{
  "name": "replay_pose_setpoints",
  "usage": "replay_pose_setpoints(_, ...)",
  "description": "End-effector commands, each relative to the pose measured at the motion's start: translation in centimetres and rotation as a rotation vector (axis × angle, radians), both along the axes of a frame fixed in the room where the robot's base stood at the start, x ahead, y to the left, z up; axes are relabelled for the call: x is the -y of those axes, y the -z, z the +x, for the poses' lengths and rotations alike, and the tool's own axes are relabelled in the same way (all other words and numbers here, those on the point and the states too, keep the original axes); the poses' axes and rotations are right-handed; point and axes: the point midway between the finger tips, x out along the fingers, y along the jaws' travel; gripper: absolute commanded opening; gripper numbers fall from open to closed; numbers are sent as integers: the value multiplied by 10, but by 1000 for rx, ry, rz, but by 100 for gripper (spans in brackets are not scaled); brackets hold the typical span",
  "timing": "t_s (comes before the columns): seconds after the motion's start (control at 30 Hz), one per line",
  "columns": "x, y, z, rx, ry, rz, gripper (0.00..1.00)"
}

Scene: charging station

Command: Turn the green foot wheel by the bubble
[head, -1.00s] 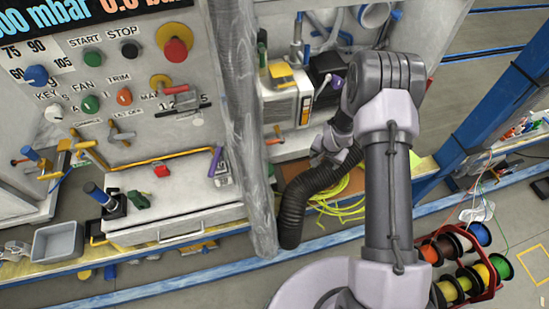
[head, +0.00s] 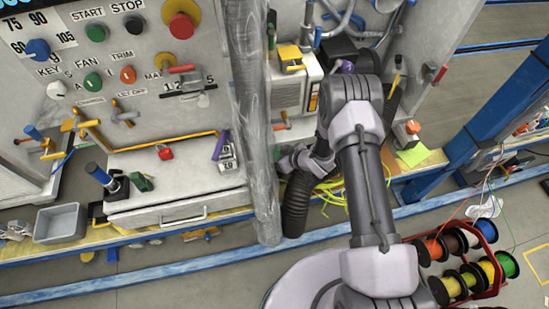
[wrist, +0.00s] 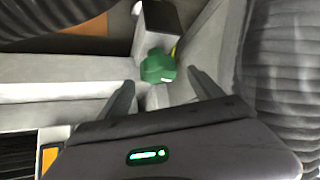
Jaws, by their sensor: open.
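A green wheel (wrist: 158,67), small and faceted with a pale mark on it, sits at the end of a grey block in the wrist view. My gripper (wrist: 161,80) is open, with one dark finger to the left of the wheel and one to the right. The wheel lies just beyond or between the fingertips; I cannot tell if they touch. In the head view my gripper (head: 290,161) is low beside the plastic-wrapped column, and this wheel is hidden there. I cannot make out the bubble in either view.
A black corrugated hose (head: 296,205) hangs just below my gripper, and a wrapped column (head: 252,120) stands at its left. Yellow cable (head: 330,190) lies behind. A drawer unit (head: 180,195) with another green part (head: 142,182) is at left. Cable spools (head: 465,260) stand at right.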

Motion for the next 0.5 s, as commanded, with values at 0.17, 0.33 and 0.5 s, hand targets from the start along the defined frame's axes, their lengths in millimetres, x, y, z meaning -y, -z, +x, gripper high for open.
replay_pose_setpoints(0.17, -10, 15, 10, -1, 1, 0, 75)
replay_pose_setpoints(0.33, -12, 16, 12, 0, 1, 0, 75)
replay_pose_setpoints(0.5, -12, 16, 12, 0, 1, 0, 69)
